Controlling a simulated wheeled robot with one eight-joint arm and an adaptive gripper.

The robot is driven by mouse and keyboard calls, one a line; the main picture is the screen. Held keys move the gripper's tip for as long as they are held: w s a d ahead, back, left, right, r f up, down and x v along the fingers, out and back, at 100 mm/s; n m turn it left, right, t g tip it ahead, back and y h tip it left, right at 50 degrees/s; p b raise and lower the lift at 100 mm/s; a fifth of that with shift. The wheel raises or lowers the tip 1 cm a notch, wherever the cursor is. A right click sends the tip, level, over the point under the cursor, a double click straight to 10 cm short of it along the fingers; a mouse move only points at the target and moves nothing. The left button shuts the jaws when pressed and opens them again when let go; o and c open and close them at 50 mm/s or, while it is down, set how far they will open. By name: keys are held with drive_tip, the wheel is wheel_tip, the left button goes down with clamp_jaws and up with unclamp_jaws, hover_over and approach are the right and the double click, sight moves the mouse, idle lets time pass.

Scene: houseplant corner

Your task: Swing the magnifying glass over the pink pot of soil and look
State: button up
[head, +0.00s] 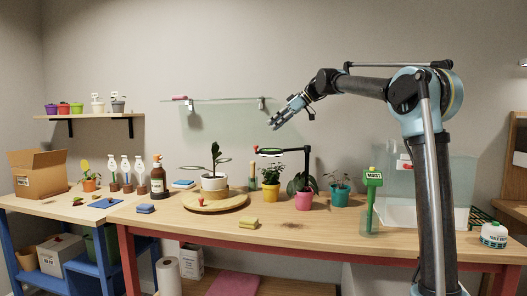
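The magnifying glass (270,151) is a round lens at the left end of a thin black horizontal arm. It hangs over a leafy green plant in a yellow pot (271,192). The black arm reaches right to a dark upright near the pink pot; its base is hidden. The pink pot (303,201) stands on the table right of the yellow pot, with large dark leaves above it. Its soil cannot be made out. My gripper (274,125) is in the air above the lens, pointing down and left, apart from everything. Its finger opening is too small to tell.
A teal pot (340,196) stands right of the pink pot, then a green moisture meter (372,188). A round wooden turntable (203,204) with a white-potted plant is at left. A yellow sponge (248,223) lies in front. The table front is mostly clear.

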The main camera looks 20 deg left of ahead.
wheel_tip(320, 180, up, 8)
drive_tip(key=s+a+h, duration=0.1)
drive_tip(key=s+h, duration=0.1)
drive_tip(key=h, duration=0.3)
drive_tip(key=shift+t+h, duration=0.3)
drive_tip(key=shift+t, duration=0.1)
drive_tip(key=x, duration=1.7)
drive_tip(key=shift+a+f, duration=0.1)
drive_tip(key=shift+f, duration=0.2)
drive_tip(key=shift+c, duration=0.3)
clamp_jaws()
